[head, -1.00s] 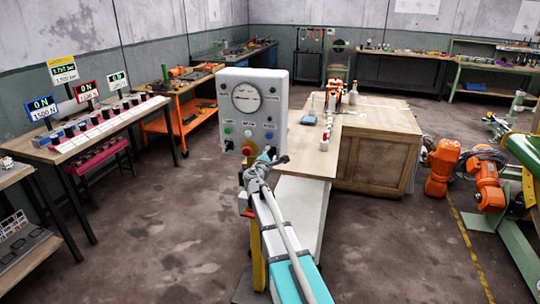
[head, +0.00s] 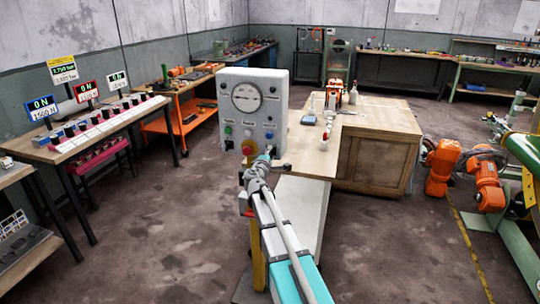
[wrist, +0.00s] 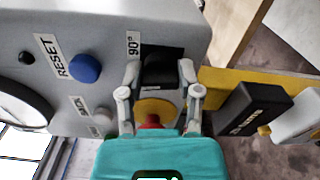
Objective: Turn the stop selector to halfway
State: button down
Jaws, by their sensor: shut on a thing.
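The grey control panel (head: 252,110) stands upright in the middle of the head view, with a round gauge (head: 246,97) and several buttons. In the wrist view a black selector knob (wrist: 162,70) sits on the panel's face beside a label that reads 90°. My gripper (wrist: 160,76) has one finger on each side of this knob and is shut on it. The knob's exact angle is hard to tell. In the head view my gripper (head: 266,156) is at the panel's lower right and hides the knob.
A red button on a yellow disc (wrist: 154,108) lies close to my fingers; it also shows in the head view (head: 249,148). A blue button (wrist: 85,68) is marked RESET. A black labelled part (wrist: 254,113) is on the right. A wooden bench (head: 312,140) stands behind the panel.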

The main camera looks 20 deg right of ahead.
jog(key=m, duration=0.4)
jog(key=shift+f+m, duration=0.1)
jog(key=shift+m, duration=1.9)
jog(key=shift+c, duration=1.4)
grip_release()
jog(key=shift+s, duration=0.1)
jog(key=v, duration=1.1)
jog(key=shift+s+a, duration=0.25)
jog(key=shift+s, duration=0.05)
